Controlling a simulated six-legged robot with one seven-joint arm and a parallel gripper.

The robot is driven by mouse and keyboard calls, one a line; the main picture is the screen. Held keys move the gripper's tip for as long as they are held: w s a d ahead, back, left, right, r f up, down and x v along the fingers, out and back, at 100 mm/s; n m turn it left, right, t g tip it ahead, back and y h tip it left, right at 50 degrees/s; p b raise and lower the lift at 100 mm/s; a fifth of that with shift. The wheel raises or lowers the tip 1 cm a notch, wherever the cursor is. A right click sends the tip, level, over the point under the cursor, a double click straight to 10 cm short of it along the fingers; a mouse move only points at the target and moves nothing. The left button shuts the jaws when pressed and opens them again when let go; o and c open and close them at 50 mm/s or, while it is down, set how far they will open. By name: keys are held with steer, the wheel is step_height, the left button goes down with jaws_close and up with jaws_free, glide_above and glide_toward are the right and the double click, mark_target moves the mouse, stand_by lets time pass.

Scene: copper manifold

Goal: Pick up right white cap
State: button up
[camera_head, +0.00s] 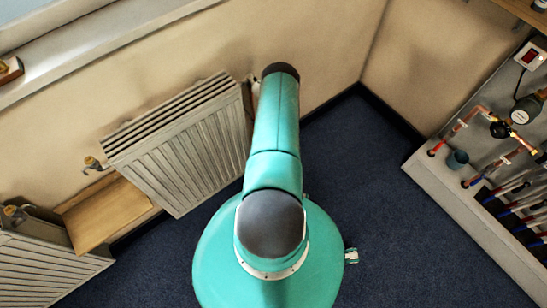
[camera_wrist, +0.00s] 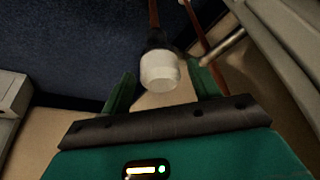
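In the wrist view, a white cap (camera_wrist: 160,71) sits on the end of a dark fitting on a copper-coloured pipe (camera_wrist: 153,14). My gripper (camera_wrist: 159,79) is open, with one green finger to the left of the cap and one to the right. A gap shows on both sides of the cap. I cannot tell how deep the cap is between the fingers. In the head view my arm hides my gripper, and I cannot make out the cap.
A second pipe (camera_wrist: 194,20) and a metal rod (camera_wrist: 222,47) run close to the right finger. In the head view a radiator (camera_head: 180,145) hangs on the wall, with a wooden board (camera_head: 105,211) beside it. A bench with pipework and tools (camera_head: 480,228) stands at right. Blue carpet (camera_head: 375,180) is bare between.

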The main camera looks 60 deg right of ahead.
steer(key=c, duration=0.8)
